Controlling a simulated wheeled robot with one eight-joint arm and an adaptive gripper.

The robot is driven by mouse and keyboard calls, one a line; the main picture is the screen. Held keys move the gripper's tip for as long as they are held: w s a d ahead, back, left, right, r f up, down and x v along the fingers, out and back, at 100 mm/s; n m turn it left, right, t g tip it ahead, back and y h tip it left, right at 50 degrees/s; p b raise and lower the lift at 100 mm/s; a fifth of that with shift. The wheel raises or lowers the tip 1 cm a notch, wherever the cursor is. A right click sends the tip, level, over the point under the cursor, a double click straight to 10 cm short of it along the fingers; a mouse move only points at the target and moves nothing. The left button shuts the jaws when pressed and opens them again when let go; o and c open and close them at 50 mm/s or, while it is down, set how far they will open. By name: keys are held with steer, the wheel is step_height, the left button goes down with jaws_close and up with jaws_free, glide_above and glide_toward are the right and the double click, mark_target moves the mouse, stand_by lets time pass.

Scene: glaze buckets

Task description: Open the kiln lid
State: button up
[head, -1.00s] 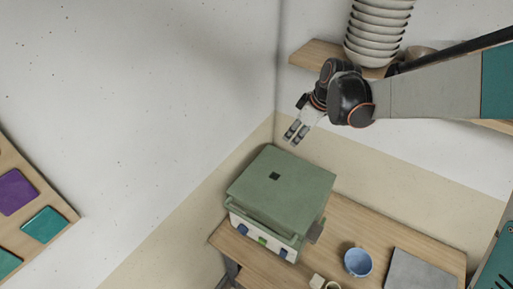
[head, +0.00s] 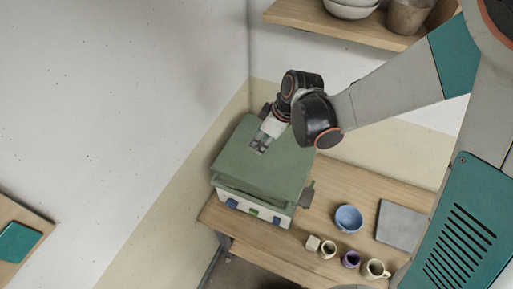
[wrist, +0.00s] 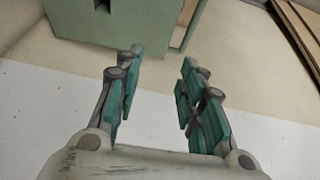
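The kiln is a box with a green lid (head: 245,160) and a pale front (head: 250,208), standing on the wooden table against the wall corner. Its lid looks shut, with a green handle bar (head: 250,199) along the front edge. My gripper (head: 260,144) shows in front of the lid's far part in the head view; I cannot tell whether it touches. In the wrist view, my gripper (wrist: 160,65) has its teal-padded fingers apart with nothing between them. Part of the green kiln (wrist: 130,28) shows beyond the fingertips, with a dark square opening.
A shelf (head: 330,31) with bowls (head: 350,9) hangs above. Walls close in behind the kiln.

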steer(key=b+x, duration=0.1)
steer(key=x, duration=0.3)
steer(key=shift+f+b, duration=0.1)
steer(key=shift+b, duration=0.2)
jaws_close()
jaws_free()
steer(key=v, duration=1.2)
steer(key=shift+s+a, duration=0.1)
steer(key=shift+s, duration=0.05)
